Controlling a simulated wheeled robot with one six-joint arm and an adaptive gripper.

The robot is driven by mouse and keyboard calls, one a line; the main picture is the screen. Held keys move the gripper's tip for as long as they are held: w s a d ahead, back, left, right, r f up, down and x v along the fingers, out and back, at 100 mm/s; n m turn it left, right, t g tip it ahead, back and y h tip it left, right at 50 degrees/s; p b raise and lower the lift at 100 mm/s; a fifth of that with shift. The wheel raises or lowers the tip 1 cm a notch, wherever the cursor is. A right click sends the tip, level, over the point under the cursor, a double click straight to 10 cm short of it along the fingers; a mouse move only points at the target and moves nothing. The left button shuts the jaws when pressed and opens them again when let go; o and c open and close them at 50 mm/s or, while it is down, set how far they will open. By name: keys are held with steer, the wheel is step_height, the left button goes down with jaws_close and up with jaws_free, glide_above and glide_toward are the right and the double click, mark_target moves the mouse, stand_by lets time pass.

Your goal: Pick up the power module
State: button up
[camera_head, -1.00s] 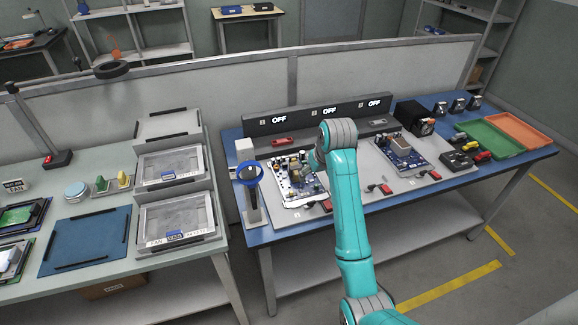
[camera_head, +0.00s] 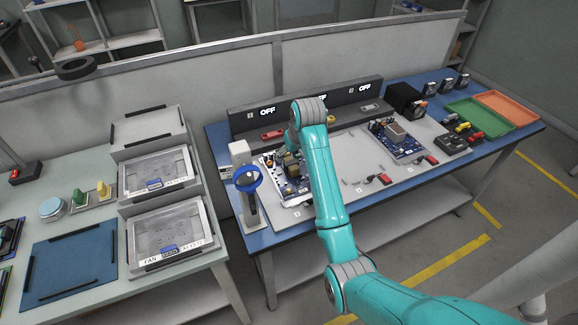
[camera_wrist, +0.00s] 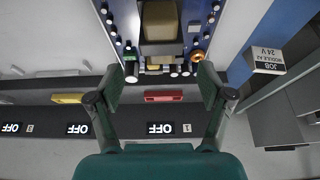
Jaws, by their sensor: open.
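A blue circuit board crowded with parts (camera_head: 296,187) lies at the left of the blue bench; a tan block (camera_wrist: 160,20) stands on it in the wrist view. A second, similar board (camera_head: 400,143) lies further right. I cannot tell for sure which part is the power module. My gripper (camera_wrist: 160,80) is open and empty in the wrist view, its fingers apart on either side of the board's edge parts, with the tan block beyond the tips. In the head view my gripper (camera_head: 294,147) is over the back of the left board, partly hidden by my arm.
A white labelled box (camera_head: 240,152) and a blue-ringed stand (camera_head: 248,190) are close left of the board. A dark panel with OFF displays (camera_head: 243,122) runs behind, with a red part (camera_head: 272,134) before it. Green (camera_head: 480,117) and orange (camera_head: 512,107) trays lie far right.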

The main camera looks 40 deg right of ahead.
mark_target(289, 159)
steer(key=shift+x, duration=2.6)
steer(key=shift+w+r, duration=0.1)
steer(key=shift+w, duration=0.05)
jaws_close()
